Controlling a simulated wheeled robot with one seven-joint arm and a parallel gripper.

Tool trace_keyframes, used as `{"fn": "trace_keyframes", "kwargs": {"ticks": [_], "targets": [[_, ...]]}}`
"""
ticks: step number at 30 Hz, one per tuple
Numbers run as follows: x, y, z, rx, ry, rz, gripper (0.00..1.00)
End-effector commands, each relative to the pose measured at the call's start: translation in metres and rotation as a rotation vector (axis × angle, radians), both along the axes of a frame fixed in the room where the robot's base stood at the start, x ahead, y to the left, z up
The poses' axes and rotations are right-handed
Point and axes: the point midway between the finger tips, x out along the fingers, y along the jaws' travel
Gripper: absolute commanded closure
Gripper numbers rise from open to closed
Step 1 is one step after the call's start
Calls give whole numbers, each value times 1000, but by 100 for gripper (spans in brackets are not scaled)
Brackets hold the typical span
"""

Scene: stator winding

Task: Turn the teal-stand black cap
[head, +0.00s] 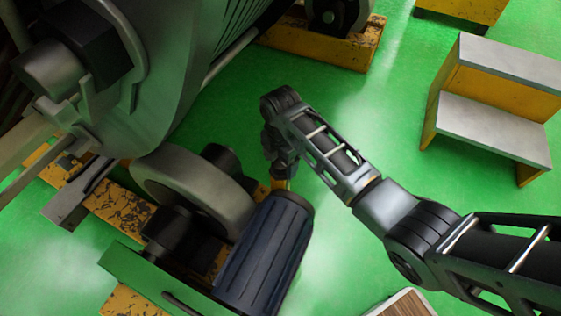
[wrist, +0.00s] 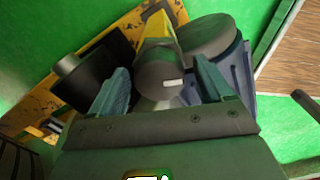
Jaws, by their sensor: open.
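My gripper (head: 283,170) hangs just behind the blue ribbed motor (head: 265,250) in the head view, and its tips are partly hidden. In the wrist view my gripper (wrist: 161,68) is open, with teal fingers. A dark round cap (wrist: 158,82) with a small white mark shows between the fingers. I cannot tell whether the fingers touch it. A yellow part (wrist: 162,28) is right behind this cap. The head view shows a black cylinder (head: 222,158) beside the grey wheel and a green-teal stand (head: 145,278) at lower left. I cannot match these surely to the cap.
A large grey machine (head: 170,60) fills the upper left of the head view. A grey wheel (head: 190,190) stands beside the motor. A yellow-grey step (head: 490,110) is at right, with open green floor (head: 390,130) before it. In the wrist view a black cylinder (wrist: 98,68) is at left.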

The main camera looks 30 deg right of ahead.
Motion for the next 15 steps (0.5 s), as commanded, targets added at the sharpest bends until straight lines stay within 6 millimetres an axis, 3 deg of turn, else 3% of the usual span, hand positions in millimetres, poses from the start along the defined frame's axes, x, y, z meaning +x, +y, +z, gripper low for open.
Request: {"fn": "trace_keyframes", "kwargs": {"ticks": [7,15], "targets": [[0,0,-1,0,-1,0,20],[0,0,0,0,-1,0,46]]}}
